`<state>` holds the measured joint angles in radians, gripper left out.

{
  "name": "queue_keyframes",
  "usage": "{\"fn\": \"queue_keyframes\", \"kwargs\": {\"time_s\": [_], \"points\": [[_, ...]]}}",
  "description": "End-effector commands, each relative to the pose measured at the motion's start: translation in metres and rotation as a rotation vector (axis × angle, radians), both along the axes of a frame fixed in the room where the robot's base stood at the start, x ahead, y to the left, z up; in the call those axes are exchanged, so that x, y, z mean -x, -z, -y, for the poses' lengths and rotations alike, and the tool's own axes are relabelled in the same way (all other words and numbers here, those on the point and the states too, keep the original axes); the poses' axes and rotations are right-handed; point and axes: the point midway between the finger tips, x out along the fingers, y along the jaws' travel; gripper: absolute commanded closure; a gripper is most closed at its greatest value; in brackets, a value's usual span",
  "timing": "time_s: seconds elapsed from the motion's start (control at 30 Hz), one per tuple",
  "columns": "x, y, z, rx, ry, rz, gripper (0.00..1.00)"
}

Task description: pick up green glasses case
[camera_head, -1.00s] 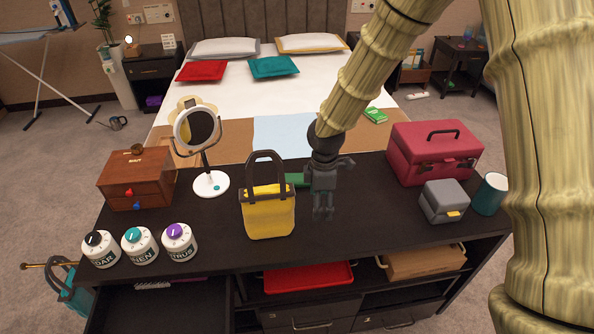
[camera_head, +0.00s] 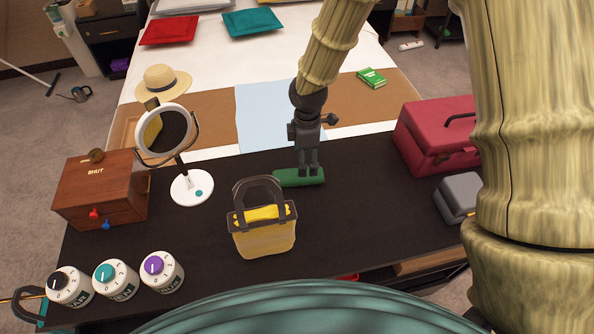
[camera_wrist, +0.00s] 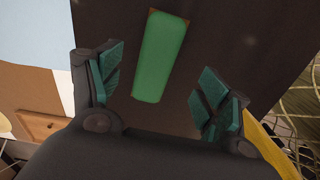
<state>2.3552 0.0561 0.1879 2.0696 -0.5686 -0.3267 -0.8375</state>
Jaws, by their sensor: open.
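The green glasses case (camera_head: 290,178) lies flat on the dark tabletop, behind the yellow bag. My gripper (camera_head: 308,172) is over it, fingers pointing down, and hides part of it in the head view. In the wrist view the green case (camera_wrist: 160,58) shows as a long green block, ahead of the open fingers of my gripper (camera_wrist: 152,95) and lined up with the gap between them. The gap is empty, and the fingers do not appear to touch the case.
The yellow bag (camera_head: 264,238) stands close in front of the case. A round mirror (camera_head: 192,187) and wooden box (camera_head: 98,195) are at left. A red case (camera_head: 430,148) and grey box (camera_head: 458,196) are at right. Three labelled dial jars (camera_head: 113,281) stand front left.

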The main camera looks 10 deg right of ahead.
Motion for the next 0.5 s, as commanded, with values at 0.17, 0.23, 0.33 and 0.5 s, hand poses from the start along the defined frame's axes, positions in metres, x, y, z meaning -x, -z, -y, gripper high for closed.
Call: {"fn": "queue_keyframes", "kwargs": {"time_s": [0.17,0.23,0.33,0.5], "points": [[-0.011,0.025,0.0,0.002,0.0,-0.014,0.23],[-0.014,0.032,0.0,0.0,0.001,-0.017,0.23],[-0.017,0.038,0.0,0.0,0.001,-0.02,0.23],[-0.016,0.044,0.001,0.001,0.003,-0.02,0.23]]}}
